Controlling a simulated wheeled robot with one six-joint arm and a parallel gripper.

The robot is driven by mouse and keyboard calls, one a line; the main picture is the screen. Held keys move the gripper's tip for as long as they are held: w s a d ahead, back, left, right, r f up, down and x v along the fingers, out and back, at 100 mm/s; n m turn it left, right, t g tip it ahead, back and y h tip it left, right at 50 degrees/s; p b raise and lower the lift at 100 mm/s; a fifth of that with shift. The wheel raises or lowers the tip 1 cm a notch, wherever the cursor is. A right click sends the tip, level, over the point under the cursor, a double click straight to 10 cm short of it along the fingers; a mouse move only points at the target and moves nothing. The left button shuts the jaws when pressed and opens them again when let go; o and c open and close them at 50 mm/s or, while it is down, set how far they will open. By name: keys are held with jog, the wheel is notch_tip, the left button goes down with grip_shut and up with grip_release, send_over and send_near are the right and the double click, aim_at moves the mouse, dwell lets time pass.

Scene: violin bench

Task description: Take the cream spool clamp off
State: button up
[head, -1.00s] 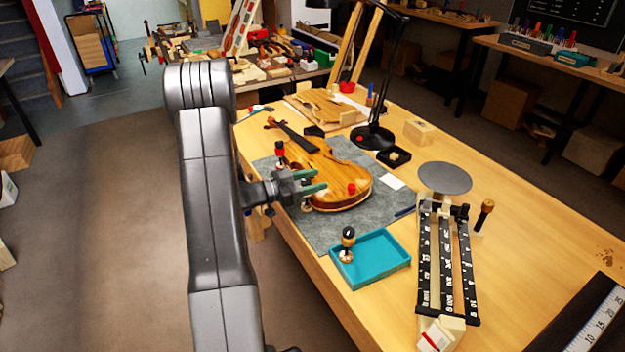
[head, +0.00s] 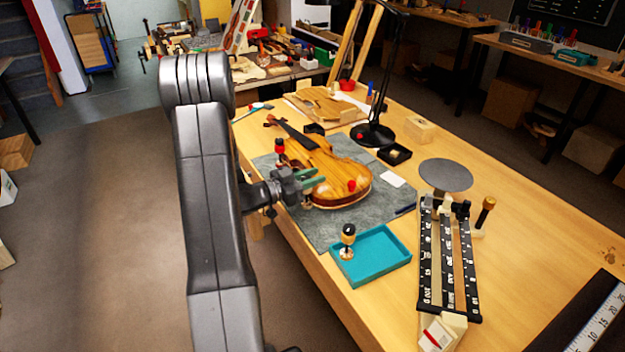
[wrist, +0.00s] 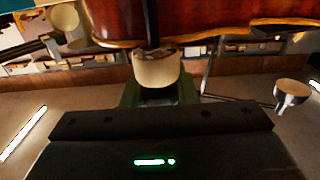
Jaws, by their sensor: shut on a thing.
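The violin body (head: 325,172) lies on a grey mat (head: 385,212) on the bench. My gripper (head: 314,180) is at its near left edge, its green fingers beside the rim. In the wrist view the fingers (wrist: 158,92) are shut on the cream spool clamp (wrist: 157,68). Its cream lower spool sits between them, with a dark post rising to the violin's edge (wrist: 230,15). The clamp's upper end is hidden there. Red-topped clamps stand at the violin's upper left (head: 280,147) and lower right (head: 352,186).
A teal tray (head: 385,268) in front of the violin holds a black-topped clamp (head: 348,238) in its left corner; its right part is empty. A black lamp (head: 373,135), a round grey disc (head: 446,175) and a black numbered rack (head: 447,260) stand to the right.

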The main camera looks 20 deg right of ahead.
jog(key=n+t+y+b, duration=0.1)
jog(key=t+b, duration=0.1)
jog(key=n+t+b, duration=0.2)
jog(key=t, duration=0.1)
jog(key=n+t+y+b, duration=0.1)
jog(key=n+t+b, duration=0.1)
jog(key=t, duration=0.1)
jog(key=shift+w+a+f+y, duration=0.1)
jog(key=shift+w+f+y, duration=0.2)
jog(key=shift+f, duration=0.05)
jog(key=n+t+y+b, duration=0.1)
jog(key=b, duration=0.1)
jog(key=n+t+y+b, duration=0.1)
jog(key=t+b, duration=0.1)
jog(key=b, duration=0.1)
jog(key=n+t+y+b, duration=0.1)
jog(key=n+b, duration=0.1)
jog(key=shift+w+a+t+y, duration=0.2)
jog(key=shift+w+t+y, duration=0.1)
jog(key=shift+y, duration=0.1)
jog(key=shift+r+n+t+y+b, duration=0.25)
jog(key=shift+n+t+y+b, duration=0.3)
jog(key=shift+b, duration=0.5)
jog(key=shift+w+a+r+n+y, duration=0.1)
jog(key=shift+n+y, duration=0.15)
jog(key=shift+y, duration=0.1)
jog(key=o, duration=1)
jog(key=v, duration=1.4)
jog(key=shift+w, duration=0.1)
